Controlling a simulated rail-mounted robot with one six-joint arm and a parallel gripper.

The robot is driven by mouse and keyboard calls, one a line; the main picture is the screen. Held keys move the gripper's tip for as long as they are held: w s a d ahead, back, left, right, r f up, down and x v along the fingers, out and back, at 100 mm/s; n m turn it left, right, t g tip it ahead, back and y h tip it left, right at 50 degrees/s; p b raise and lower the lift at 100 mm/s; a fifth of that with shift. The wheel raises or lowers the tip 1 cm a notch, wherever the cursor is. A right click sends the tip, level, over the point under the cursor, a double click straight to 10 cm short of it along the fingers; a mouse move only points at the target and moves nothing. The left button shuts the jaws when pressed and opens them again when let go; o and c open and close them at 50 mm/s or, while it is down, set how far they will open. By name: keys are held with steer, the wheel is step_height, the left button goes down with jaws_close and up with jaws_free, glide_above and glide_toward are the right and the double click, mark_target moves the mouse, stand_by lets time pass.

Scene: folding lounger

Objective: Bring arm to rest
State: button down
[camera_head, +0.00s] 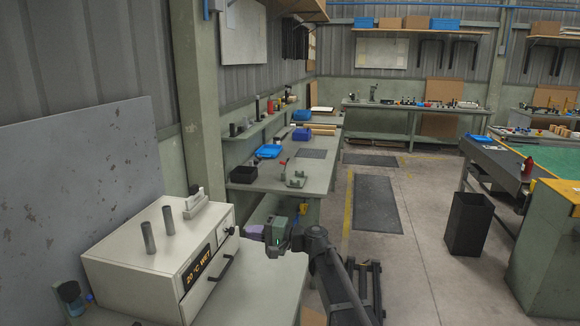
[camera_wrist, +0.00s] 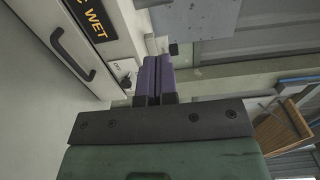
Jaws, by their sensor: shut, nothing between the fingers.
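My gripper (camera_head: 253,232) is at the lower middle of the head view, over the near workbench (camera_head: 265,285) and just right of the white cabinet. Its purple fingers point left toward the cabinet front. In the wrist view the two purple fingers (camera_wrist: 152,78) lie side by side, shut, with nothing seen between them. My arm reaches up from the bottom of the head view and is bent at the wrist.
The white cabinet (camera_head: 130,270) has a "WET" label (camera_head: 199,267) and dark handles. Two grey cylinders (camera_head: 149,238) stand on top. A long bench (camera_head: 255,178) with blue trays lies beyond. A black bin (camera_head: 468,224) stands right. The floor between is largely clear.

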steer(key=s+d+f+n+g+h+b, duration=0.1)
steer(key=s+d+f+h+b, duration=0.65)
steer(key=f, duration=0.55)
steer(key=s+d+f+n+g+h+b, duration=0.15)
steer(key=s+d+f+h+b, duration=0.25)
steer(key=s+d+f+b, duration=0.8)
steer(key=s+d+f+g+h+b, duration=0.2)
steer(key=s+d+f+h+b, duration=0.35)
steer(key=f, duration=0.95)
step_height(320, 180, up, 21)
steer(key=s+d+p, duration=0.1)
steer(key=d+p, duration=0.1)
steer(key=p, duration=2)
steer(key=shift+f+h+p, duration=0.2)
steer(key=shift+h+p, duration=0.1)
steer(key=shift+p, duration=0.1)
steer(key=shift+s+d+t, duration=0.1)
steer(key=shift+s+t, duration=0.05)
steer(key=shift+t, duration=0.1)
steer(key=c, duration=1.8)
jaws_free()
